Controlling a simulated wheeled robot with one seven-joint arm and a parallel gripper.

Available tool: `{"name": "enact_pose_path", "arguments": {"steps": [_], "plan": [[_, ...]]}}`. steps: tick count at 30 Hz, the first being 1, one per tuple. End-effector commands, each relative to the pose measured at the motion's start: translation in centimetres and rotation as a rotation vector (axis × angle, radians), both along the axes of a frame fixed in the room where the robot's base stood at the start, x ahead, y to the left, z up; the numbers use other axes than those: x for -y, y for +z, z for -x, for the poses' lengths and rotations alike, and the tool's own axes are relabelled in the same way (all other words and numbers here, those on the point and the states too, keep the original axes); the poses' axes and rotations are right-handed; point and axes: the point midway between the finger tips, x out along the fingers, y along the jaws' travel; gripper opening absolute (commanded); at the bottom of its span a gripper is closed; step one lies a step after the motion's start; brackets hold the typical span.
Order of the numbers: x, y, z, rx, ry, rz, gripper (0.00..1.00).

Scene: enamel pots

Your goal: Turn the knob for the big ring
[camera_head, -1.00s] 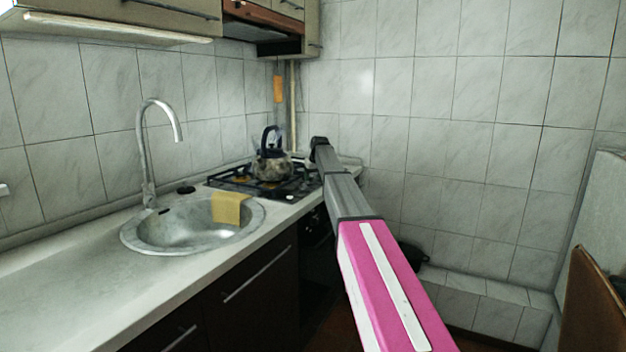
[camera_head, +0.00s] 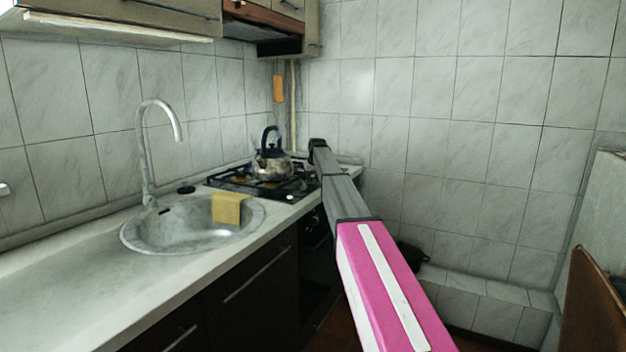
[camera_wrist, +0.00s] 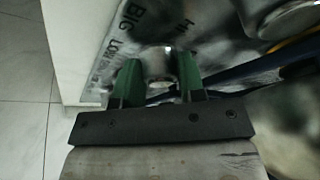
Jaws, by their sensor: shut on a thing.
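In the wrist view, my gripper (camera_wrist: 159,76) has its two green fingers on either side of a small silver knob (camera_wrist: 158,62), shut on it. The knob stands on a shiny metal panel (camera_wrist: 108,70) with dark lettering, where "BIG", "LOW" and "HI" can be read. In the head view, the hob (camera_head: 232,180) is at the far end of the counter. My arm reaches toward its right side and the fingers are hidden there.
A kettle (camera_head: 271,164) with a dark handle stands on the hob. The counter (camera_head: 60,280) holds a round sink (camera_head: 165,236) with a yellow cloth (camera_head: 229,208) over its rim. A tiled wall (camera_head: 440,100) stands behind my arm. A dark pot (camera_head: 411,256) sits low behind my arm.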

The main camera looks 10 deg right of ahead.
Motion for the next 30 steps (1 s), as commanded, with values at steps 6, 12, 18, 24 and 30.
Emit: {"name": "enact_pose_path", "arguments": {"steps": [6, 12, 18, 24, 30], "plan": [[0.0, 0.0, 0.0, 0.001, -0.018, 0.0, 0.13], [0.0, 0.0, 0.0, 0.001, -0.018, 0.0, 0.61], [0.0, 0.0, 0.0, 0.001, -0.017, 0.0, 0.61], [0.0, 0.7, 0.3, 0.001, -0.016, 0.0, 0.61], [0.2, 3.7, 1.6, 0.002, -0.017, 0.0, 0.61]]}}
